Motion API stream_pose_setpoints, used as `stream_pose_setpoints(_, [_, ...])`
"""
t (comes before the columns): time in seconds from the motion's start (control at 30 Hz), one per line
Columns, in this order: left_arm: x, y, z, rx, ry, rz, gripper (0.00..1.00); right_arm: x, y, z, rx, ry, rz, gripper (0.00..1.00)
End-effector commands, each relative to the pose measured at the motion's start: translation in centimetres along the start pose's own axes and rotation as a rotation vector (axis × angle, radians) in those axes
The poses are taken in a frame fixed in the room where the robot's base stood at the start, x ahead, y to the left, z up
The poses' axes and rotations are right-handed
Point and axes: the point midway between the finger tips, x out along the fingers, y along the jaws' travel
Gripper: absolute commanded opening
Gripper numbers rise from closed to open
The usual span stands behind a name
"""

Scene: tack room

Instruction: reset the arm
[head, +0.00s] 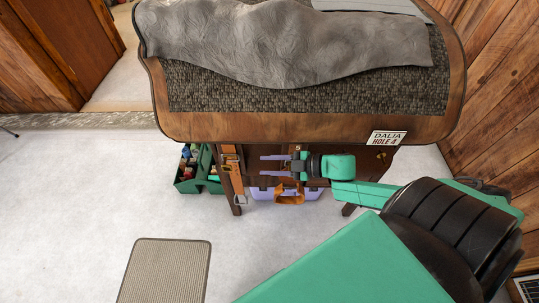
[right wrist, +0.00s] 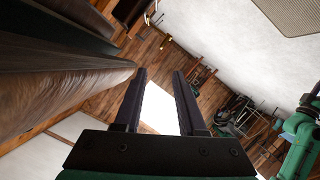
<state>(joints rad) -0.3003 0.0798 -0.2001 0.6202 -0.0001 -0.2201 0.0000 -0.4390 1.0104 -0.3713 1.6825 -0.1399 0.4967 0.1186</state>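My right arm comes in from the lower right in the head view. Its right gripper (head: 263,166) points left, in front of the wooden stand's side and below the padded top's front edge. Its two dark fingers are apart with nothing between them. The right wrist view also shows the right gripper (right wrist: 160,76) open, with a gap between the fingers and the room behind it.
Brown straps (head: 233,178) hang close by the gripper. A green caddy (head: 188,185) and a lilac bin (head: 312,193) stand below. A mat (head: 165,272) lies on the open floor at front left.

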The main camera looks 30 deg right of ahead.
Motion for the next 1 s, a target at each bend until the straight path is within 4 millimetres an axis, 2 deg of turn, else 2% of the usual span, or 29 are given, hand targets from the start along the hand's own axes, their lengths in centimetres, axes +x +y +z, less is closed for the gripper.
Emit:
stream_pose_setpoints(0.57, [0.0, 0.0, 0.0, 0.000, 0.000, 0.000, 0.50, 0.3, 0.0, 0.0, 0.012, -0.015, 0.017, 0.40])
stream_pose_setpoints(0.67, [0.0, 0.0, 0.0, 0.000, 0.000, 0.000, 0.50, 1.6, 0.4, -0.1, 0.072, -0.095, 0.093, 0.40])
stream_pose_setpoints(0.8, [0.0, 0.0, 0.0, 0.000, 0.000, 0.000, 0.50, 2.8, 0.9, 0.3, 0.246, -0.313, 0.234, 0.40])
stream_pose_setpoints(0.87, [0.0, 0.0, 0.0, 0.000, 0.000, 0.000, 0.50, 2.5, 0.8, 0.5, 0.337, -0.415, 0.275, 0.40])
stream_pose_setpoints(1.0, [0.0, -0.1, 0.0, 0.000, 0.000, -0.001, 0.50, 0.5, -0.4, 0.6, 0.533, -0.628, 0.314, 0.40])
